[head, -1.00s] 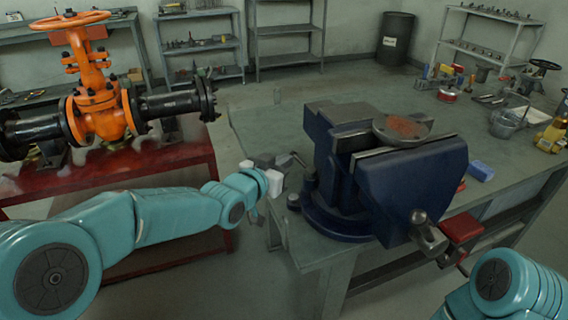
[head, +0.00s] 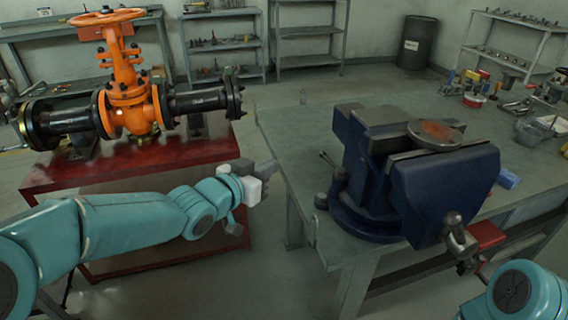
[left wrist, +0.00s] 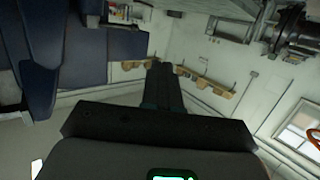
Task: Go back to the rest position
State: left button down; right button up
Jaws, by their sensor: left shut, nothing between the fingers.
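My left gripper (head: 268,168) shows in the head view, its arm coming in from the left. It is shut and empty, in the gap between the red valve bench and the workbench. It touches nothing that I can see. In the left wrist view its dark closed fingers (left wrist: 163,88) point away from the camera. The orange gate valve (head: 128,85) stands on the red bench (head: 60,178), left of and beyond the gripper. My right gripper is not visible; only a teal part of my right arm shows at the lower right.
A blue vise (head: 440,195) stands on the grey workbench (head: 290,125), right of my left gripper. The wrist view also shows the vise (left wrist: 50,60) at the left. Shelves (head: 222,45) and a dark barrel (head: 417,42) stand at the back. Open floor lies between the benches.

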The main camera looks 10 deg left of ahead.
pick_arm(q)
jog(key=shift+s+a, duration=0.25)
jog(key=shift+a, duration=0.15)
jog(key=shift+s, duration=0.1)
